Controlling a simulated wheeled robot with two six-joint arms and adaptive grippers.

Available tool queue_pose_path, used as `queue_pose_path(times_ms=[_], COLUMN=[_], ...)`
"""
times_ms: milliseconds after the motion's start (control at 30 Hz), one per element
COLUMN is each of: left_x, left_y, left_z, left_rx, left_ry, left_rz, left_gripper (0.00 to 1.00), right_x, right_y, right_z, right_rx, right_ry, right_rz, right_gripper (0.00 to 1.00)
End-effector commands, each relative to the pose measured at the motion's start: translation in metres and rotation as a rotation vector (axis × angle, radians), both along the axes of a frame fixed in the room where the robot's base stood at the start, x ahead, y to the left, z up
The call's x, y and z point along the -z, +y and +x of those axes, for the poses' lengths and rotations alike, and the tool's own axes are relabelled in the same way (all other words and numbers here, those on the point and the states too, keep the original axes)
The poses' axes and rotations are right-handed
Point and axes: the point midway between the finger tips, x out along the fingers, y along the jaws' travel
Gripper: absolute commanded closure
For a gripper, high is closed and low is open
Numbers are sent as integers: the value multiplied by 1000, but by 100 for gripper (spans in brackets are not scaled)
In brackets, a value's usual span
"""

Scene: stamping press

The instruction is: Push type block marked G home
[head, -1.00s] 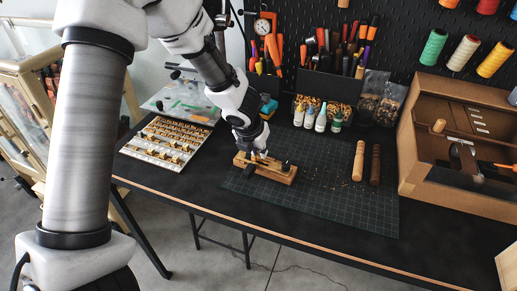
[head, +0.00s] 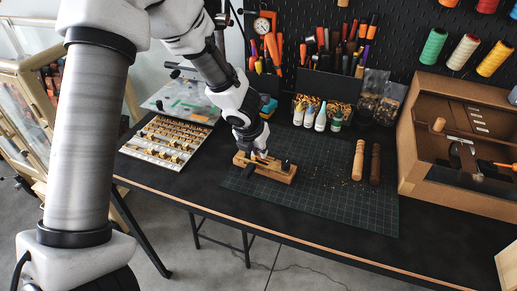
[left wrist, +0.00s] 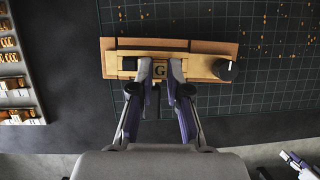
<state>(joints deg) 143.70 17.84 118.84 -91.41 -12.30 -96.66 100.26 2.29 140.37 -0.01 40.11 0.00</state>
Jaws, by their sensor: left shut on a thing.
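The type block marked G (left wrist: 160,70) shows in the left wrist view between my left gripper's fingertips. My left gripper (left wrist: 161,80) is shut on it, one finger on each side. It sits at the wooden holder (left wrist: 203,69), a long bar with a dark block at its left and a black round knob (left wrist: 225,70) at its right. In the head view the holder (head: 278,174) lies on the cutting mat, with my left gripper (head: 258,156) over it; the block is too small to make out there. How deep the block sits in the holder I cannot tell.
A type tray (head: 168,142) with several brass pieces lies left of the mat. The green cutting mat (head: 340,205) has free room at the front right. A wooden cabinet (head: 410,150) stands further right.

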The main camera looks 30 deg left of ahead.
Motion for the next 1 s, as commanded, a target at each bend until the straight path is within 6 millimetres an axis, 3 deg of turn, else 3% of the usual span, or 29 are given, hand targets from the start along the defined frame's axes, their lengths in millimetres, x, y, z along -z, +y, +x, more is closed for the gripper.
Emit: queue_pose_path(times_ms=[433,467,500,533,1000], left_x=[7,7,7,7,6], left_y=[0,0,0,0,0], left_z=[0,0,0,0,0], left_rx=[0,0,0,0,0], left_ry=[0,0,0,0,0], left_rz=[0,0,0,0,0], left_gripper=[100,77,63,55,55], right_x=[7,7,7,7,6], right_y=[0,0,0,0,0], right_z=[0,0,0,0,0], right_rx=[0,0,0,0,0], right_ry=[0,0,0,0,0], right_rz=[0,0,0,0,0], right_gripper=[60,60,60,60,60])
